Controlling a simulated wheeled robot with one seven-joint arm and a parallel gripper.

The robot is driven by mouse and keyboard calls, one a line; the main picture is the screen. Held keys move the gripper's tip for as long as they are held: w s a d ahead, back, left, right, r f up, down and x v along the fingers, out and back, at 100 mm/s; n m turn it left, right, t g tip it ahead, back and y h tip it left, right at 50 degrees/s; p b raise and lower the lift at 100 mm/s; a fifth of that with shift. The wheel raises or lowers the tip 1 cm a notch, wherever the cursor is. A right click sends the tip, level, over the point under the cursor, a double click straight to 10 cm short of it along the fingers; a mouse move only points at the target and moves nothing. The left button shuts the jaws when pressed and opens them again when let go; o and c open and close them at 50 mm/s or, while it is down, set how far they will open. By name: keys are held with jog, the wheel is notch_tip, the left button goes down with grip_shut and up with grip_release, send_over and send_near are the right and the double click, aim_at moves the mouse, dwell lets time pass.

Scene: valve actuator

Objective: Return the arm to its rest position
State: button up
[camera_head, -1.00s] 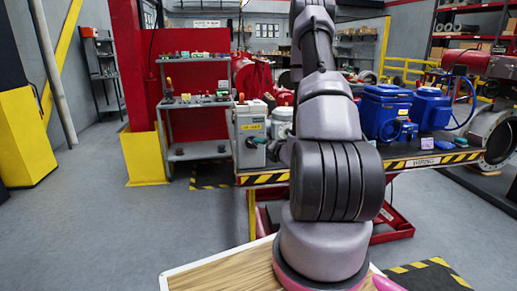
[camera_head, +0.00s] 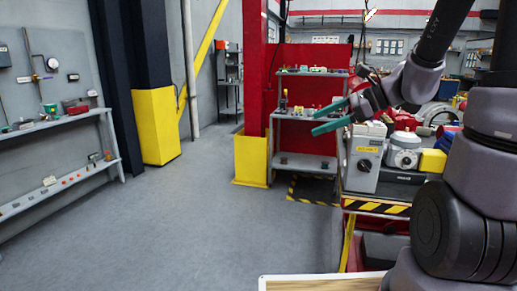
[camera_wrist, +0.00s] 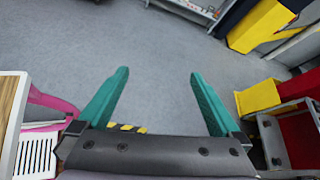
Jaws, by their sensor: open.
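My gripper (camera_head: 325,117) has two teal fingers and is open and empty. In the head view it is held in the air, left of the workbench and in front of the grey shelf cart. In the wrist view my gripper (camera_wrist: 160,85) points down over bare grey floor, its fingers wide apart. My arm is bent and comes in from the right side of the head view. The grey valve actuator box (camera_head: 366,157) stands on the workbench (camera_head: 376,207), just below and right of the gripper, apart from it.
A grey shelf cart (camera_head: 306,160) and a red column with a yellow base guard (camera_head: 251,160) stand behind. A wall shelf (camera_head: 55,123) with small parts is at the left. A wooden-topped surface (camera_head: 320,284) lies near my base. The floor between is clear.

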jog(key=s+d+r+n+t+h, duration=0.1)
jog(key=s+d+r+n+h, duration=0.3)
jog(key=s+n, duration=0.2)
jog(key=s+d+r+n+t+h, duration=0.1)
jog(key=s+d+r+n+h, duration=0.2)
jog(key=n, duration=0.5)
jog(key=s+r+h, duration=0.1)
jog(key=s+h, duration=0.1)
jog(key=s, duration=0.1)
jog(key=shift+s+d+r+n+t, duration=0.15)
jog(key=shift+d+n+t, duration=0.15)
jog(key=shift+d+n, duration=0.1)
